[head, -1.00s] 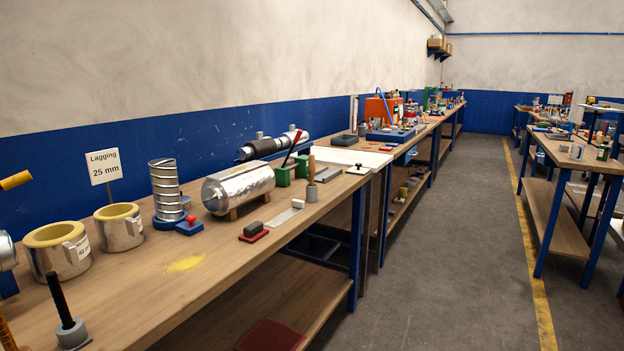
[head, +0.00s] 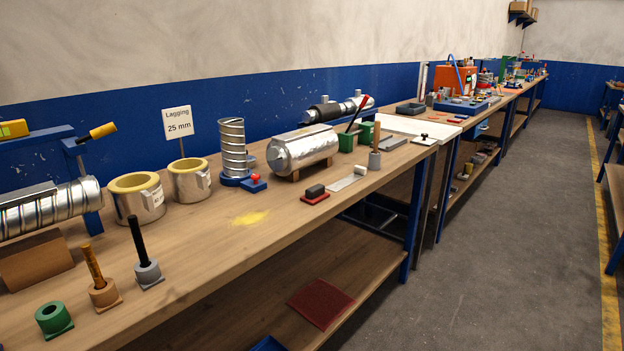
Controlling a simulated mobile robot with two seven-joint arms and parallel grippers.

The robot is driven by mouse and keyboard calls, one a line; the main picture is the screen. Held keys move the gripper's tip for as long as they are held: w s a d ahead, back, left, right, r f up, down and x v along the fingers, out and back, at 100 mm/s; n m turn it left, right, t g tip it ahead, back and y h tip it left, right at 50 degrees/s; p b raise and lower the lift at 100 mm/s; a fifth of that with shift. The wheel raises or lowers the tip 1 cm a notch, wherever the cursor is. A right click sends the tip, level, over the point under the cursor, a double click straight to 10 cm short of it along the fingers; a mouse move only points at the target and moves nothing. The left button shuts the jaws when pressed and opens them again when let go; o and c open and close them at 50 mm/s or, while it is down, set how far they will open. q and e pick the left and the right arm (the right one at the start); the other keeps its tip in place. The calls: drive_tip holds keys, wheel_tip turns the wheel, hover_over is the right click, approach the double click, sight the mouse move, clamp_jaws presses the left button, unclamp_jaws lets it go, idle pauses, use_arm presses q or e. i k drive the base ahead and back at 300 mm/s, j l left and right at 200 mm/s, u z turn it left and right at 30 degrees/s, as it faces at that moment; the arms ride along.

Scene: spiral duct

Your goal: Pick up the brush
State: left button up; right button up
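No brush can be picked out for certain; several upright handles are candidates. A black handle (head: 137,236) stands in a grey holder (head: 148,274) at the front left. A yellow-brown handle (head: 92,264) stands in a tan holder (head: 104,294) beside it. A red stick (head: 357,114) leans up at the green blocks (head: 348,142). Any bristles are hidden. Neither of my grippers is in view.
A green holder (head: 54,318) stands empty at the near left. Yellow powder (head: 250,217) lies on the wooden workbench (head: 205,255). Behind are lagging rings (head: 137,198), a spiral duct piece (head: 233,150) and a foil-clad cylinder (head: 303,150). The aisle floor (head: 500,240) at right is clear.

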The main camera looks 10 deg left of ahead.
sight(377, 124)
drive_tip(key=i+u, duration=0.1)
drive_tip(key=u, duration=0.7)
drive_tip(key=i+l+u, duration=0.15)
drive_tip(key=l+u, duration=0.15)
drive_tip(key=i+l+u, duration=0.15)
drive_tip(key=l+u, duration=0.2)
drive_tip(key=i+l+u, duration=0.15)
drive_tip(key=l, duration=0.35)
drive_tip(key=i+l+u, duration=0.1)
drive_tip(key=l, duration=0.45)
drive_tip(key=i+l+u, duration=0.15)
drive_tip(key=l, duration=0.4)
